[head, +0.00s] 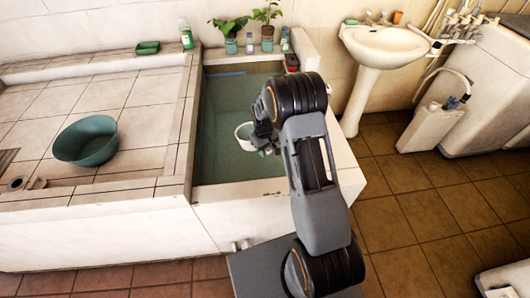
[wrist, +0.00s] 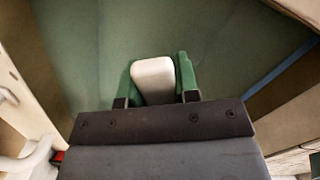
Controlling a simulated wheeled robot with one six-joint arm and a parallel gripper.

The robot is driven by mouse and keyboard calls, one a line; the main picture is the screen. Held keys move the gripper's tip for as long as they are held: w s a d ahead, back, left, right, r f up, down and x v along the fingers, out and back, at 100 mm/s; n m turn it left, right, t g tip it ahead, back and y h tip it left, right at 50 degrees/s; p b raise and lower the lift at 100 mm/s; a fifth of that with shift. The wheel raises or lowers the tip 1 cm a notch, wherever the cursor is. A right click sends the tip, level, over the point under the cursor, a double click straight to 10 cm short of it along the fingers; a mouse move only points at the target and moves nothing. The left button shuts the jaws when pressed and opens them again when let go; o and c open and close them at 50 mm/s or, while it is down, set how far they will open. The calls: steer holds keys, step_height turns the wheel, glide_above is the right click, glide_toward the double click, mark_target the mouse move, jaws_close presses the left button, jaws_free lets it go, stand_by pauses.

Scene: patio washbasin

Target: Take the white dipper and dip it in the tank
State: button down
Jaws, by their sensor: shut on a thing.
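The white dipper (head: 242,134) shows in the head view inside the tank area, partly hidden by my gripper (head: 264,140). In the wrist view my gripper (wrist: 153,80) has its two green-tipped fingers on either side of a white piece of the dipper (wrist: 153,70), shut on it. The tank (head: 186,150) is a tiled rectangular basin with greenish water. The dipper is over or at the water; I cannot tell how deep it sits. My arm hides the tank's near right part.
A teal bowl (head: 86,141) stands on the tiled counter left of the tank. Potted plants (head: 267,28) and bottles line the tank's back edge, with a green bottle (head: 186,36) to their left. A white pedestal washbasin (head: 385,45) stands at the back right. Brown floor is open at right.

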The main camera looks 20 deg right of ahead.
step_height(320, 180, up, 14)
steer(key=t+p, duration=0.1)
steer(key=p, duration=0.5)
steer(key=shift+f+p, duration=0.2)
steer(key=shift+p, duration=0.15)
